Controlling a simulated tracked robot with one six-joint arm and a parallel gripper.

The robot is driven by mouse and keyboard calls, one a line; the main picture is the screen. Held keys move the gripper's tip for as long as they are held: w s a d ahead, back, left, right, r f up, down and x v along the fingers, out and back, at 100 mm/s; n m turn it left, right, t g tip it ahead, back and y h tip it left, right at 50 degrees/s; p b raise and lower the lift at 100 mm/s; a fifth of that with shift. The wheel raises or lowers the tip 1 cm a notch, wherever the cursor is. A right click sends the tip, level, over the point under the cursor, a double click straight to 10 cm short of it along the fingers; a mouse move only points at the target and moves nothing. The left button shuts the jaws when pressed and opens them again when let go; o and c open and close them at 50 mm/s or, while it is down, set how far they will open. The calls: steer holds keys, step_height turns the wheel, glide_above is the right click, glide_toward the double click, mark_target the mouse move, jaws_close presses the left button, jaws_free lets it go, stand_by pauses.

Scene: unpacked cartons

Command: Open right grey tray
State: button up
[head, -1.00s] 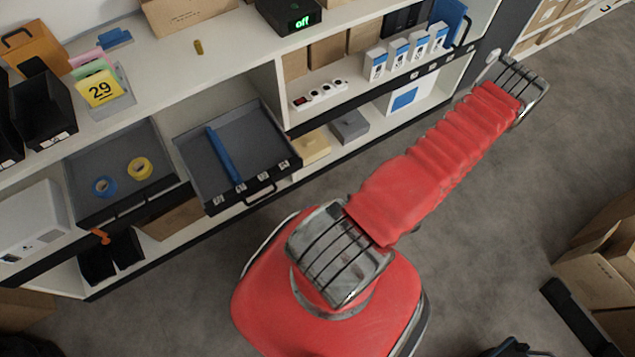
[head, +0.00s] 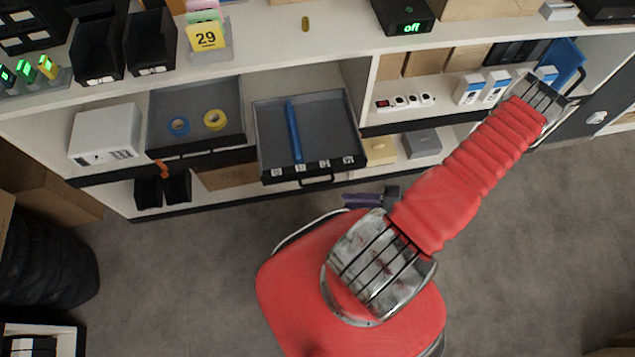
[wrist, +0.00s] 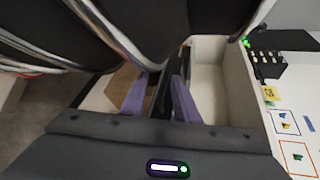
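The right grey tray (head: 340,123) sticks out from the shelf in the head view, with a blue rod lying in it. Its black front carries small labels and a black handle (head: 318,181). My gripper (head: 352,200) shows as purple fingers low in front of the shelf, to the right of the handle and apart from it. In the wrist view my gripper (wrist: 158,92) has its two purple fingers apart. A dark strip shows between them; I cannot tell whether it is near them or farther off.
The left grey tray (head: 221,97) holds a blue and a yellow tape roll. A white box (head: 103,135) stands left of it. The shelf's lower level holds yellow and grey boxes. Cartons and a black stack are at the left edge; grey floor is open on the right.

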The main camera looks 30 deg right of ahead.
mark_target(317, 183)
steer(key=w+d+m+y, duration=0.1)
steer(key=w+d+m, duration=0.2)
steer(key=w+d, duration=0.1)
steer(key=shift+w+d, duration=0.15)
steer(key=shift+d, duration=0.35)
steer(key=shift+a, duration=0.1)
steer(key=x, duration=1.3)
steer(key=shift+w+a+f, duration=0.15)
steer(key=shift+a, duration=0.15)
steer(key=shift+c, duration=0.5)
jaws_close()
